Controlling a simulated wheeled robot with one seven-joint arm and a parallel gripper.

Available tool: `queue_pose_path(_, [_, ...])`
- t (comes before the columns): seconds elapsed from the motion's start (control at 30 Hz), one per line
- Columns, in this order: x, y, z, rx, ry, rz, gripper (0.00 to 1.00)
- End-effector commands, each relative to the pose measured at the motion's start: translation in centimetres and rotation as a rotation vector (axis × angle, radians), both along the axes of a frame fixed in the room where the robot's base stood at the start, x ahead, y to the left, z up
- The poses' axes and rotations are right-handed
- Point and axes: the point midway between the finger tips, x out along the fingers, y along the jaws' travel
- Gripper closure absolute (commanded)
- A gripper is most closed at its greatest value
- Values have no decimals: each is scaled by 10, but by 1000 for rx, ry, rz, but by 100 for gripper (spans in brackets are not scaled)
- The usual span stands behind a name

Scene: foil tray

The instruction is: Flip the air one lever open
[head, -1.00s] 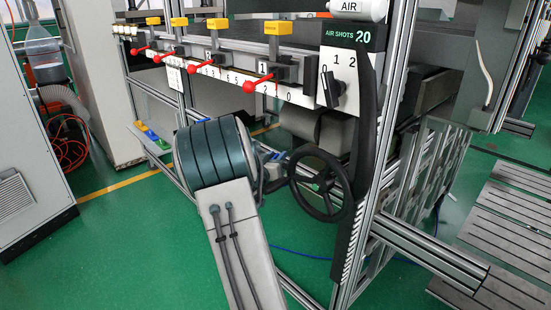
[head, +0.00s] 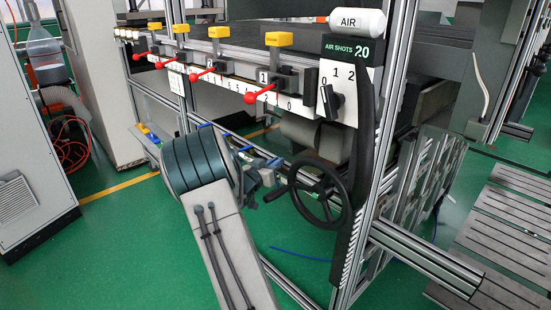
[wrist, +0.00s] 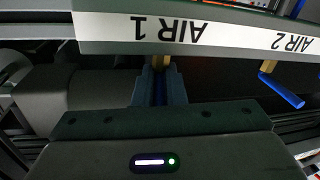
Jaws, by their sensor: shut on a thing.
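In the wrist view, the white label strip (wrist: 205,30) reads AIR 1 and AIR 2 upside down. Below AIR 1 is a brass valve stem (wrist: 160,63). My gripper (wrist: 158,92) is right under that label, its fingers shut on the blue air one lever (wrist: 158,88). The fingers hide most of the lever, so its exact angle is hard to tell. The blue air two lever (wrist: 282,91) sits free to the right, slanted on its brass valve. In the head view, my gripper (head: 270,178) is left of the black handwheel, partly hidden by my arm.
The black handwheel (head: 318,193) stands close to the right of my gripper. Above are red levers (head: 262,94) with yellow blocks (head: 279,39) and a black rotary switch (head: 333,98). Aluminium frame posts (head: 388,130) stand at the right. Green floor (head: 120,240) is open at the left.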

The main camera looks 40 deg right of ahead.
Motion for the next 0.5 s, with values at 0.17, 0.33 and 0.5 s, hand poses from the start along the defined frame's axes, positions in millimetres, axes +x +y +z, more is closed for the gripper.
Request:
queue_pose_path(0.17, [3,0,6,-5,-1,-108,100])
queue_pose_path(0.33, [4,0,4,-4,-1,-185,100])
queue_pose_path(0.5, [3,1,2,-2,-1,-212,100])
